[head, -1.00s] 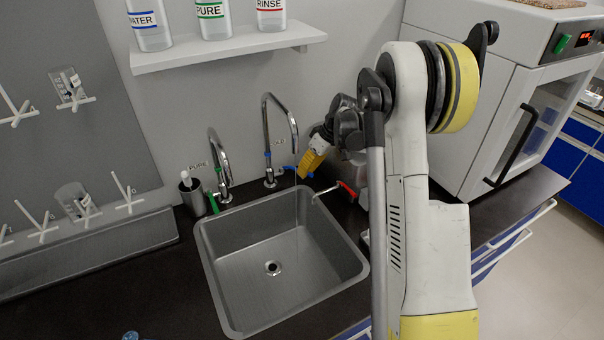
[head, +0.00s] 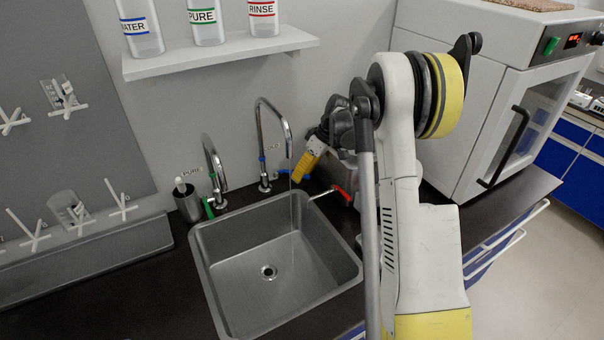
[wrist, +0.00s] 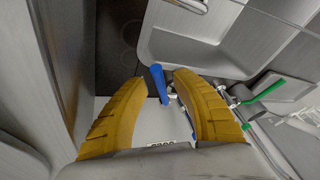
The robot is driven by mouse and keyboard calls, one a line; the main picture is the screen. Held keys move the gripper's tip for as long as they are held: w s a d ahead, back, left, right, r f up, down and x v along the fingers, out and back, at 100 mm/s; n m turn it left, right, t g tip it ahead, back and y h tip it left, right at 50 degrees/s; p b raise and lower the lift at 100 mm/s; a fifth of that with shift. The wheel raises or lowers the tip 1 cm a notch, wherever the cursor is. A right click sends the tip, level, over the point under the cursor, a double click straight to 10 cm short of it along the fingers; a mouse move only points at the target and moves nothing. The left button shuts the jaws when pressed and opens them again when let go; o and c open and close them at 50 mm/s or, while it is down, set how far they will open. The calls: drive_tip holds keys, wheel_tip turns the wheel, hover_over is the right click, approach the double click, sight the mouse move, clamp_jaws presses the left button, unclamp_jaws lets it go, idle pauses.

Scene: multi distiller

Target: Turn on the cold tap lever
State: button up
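The cold tap (head: 262,140) is a tall chrome gooseneck behind the sink, with a blue lever (head: 284,173) at its base pointing right. In the wrist view the blue lever (wrist: 158,84) lies between the two yellow fingers of my gripper (wrist: 159,77), with a gap on each side. My gripper is open. In the head view my gripper (head: 305,172) points down just right of the lever, and its fingers partly hide the lever's right end. A faint thin line hangs below the spout; I cannot tell whether it is water.
The sink (head: 222,295) is in front of the tap. A red-handled tap (head: 342,192) is to the right, close to my arm. A bottle shelf (head: 222,53) is above.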

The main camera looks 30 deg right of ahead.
drive_tip(key=shift+r, duration=0.1)
drive_tip(key=v, duration=1.1)
drive_tip(key=shift+r, duration=0.4)
drive_tip(key=shift+s+d, duration=0.15)
